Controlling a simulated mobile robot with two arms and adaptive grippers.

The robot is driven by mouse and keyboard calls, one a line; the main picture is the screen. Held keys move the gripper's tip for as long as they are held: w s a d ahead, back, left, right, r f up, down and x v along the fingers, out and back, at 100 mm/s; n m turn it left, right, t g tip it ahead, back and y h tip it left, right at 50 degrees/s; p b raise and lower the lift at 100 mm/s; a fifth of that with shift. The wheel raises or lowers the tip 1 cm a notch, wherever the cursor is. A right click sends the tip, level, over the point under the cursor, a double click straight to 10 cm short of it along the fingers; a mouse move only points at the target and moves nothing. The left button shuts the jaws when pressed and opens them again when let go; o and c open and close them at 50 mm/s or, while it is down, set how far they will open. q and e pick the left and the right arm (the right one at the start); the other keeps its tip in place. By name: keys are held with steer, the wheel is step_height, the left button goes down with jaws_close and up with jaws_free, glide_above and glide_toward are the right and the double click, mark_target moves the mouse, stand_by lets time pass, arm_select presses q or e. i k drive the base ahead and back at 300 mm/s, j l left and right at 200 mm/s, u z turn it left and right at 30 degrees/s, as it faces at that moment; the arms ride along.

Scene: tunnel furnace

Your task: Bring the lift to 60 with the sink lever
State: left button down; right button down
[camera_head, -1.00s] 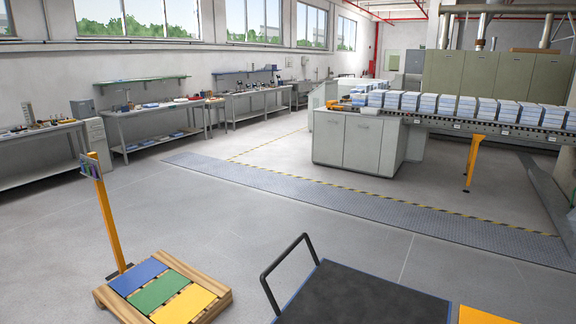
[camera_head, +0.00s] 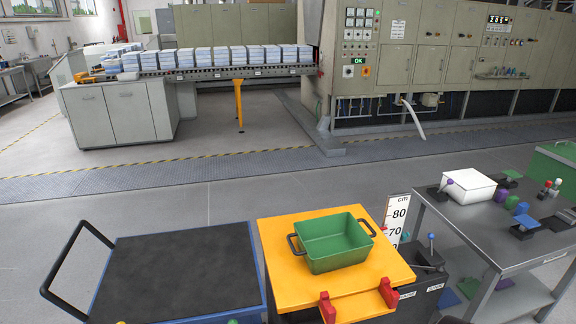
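The lift has a yellow top (camera_head: 284,240) and a dark body, standing in the front middle. A white cm scale (camera_head: 398,212) rises behind its right edge; 80 and 70 are readable, and the top hides the lower part. No pointer is clear. A lever with a blue knob (camera_head: 431,238) stands upright on a dark box (camera_head: 430,258) to the right of the top. Small labels on the dark body below seem to read RAISE and SINK (camera_head: 435,288). I cannot tell which lever is the sink lever. Neither gripper is in view.
A green bin (camera_head: 335,245) and red blocks (camera_head: 388,293) are on the lift top. A dark-topped cart (camera_head: 180,275) stands left, a grey workbench (camera_head: 478,225) with a white box (camera_head: 468,186) right. Behind are open floor, a loaded conveyor (camera_head: 225,72) and a furnace panel (camera_head: 400,65).

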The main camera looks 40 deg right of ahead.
mark_target(430, 236)
steer(key=z, duration=1.75)
